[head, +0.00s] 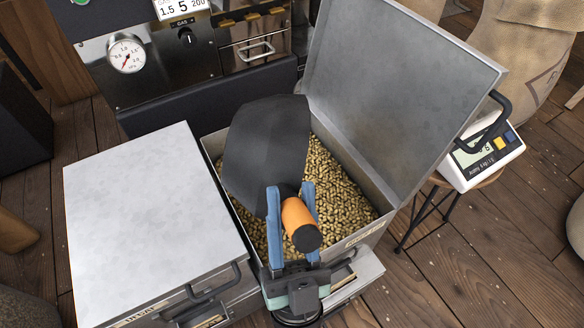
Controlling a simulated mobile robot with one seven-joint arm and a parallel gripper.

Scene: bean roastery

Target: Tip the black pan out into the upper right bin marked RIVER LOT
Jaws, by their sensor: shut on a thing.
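The black pan (262,150) is over the open upper right bin (384,205) in the head view. Its dark outer face shows and it looks steeply tilted; its inside is hidden, so I cannot tell whether anything is in it. My gripper (291,190) is shut on the pan's orange handle (297,216), with one blue finger on each side. The bin is filled with light brown beans (338,175). The label (363,236) on its front is too small to read. Whether the pan touches the beans is unclear.
The bin's grey lid (400,85) stands raised at the back right. The upper left bin's lid (150,215) is shut. Lower bins show beneath both. A roaster panel with a gauge (127,55) is behind. A scale (487,155) sits on a stool at right.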

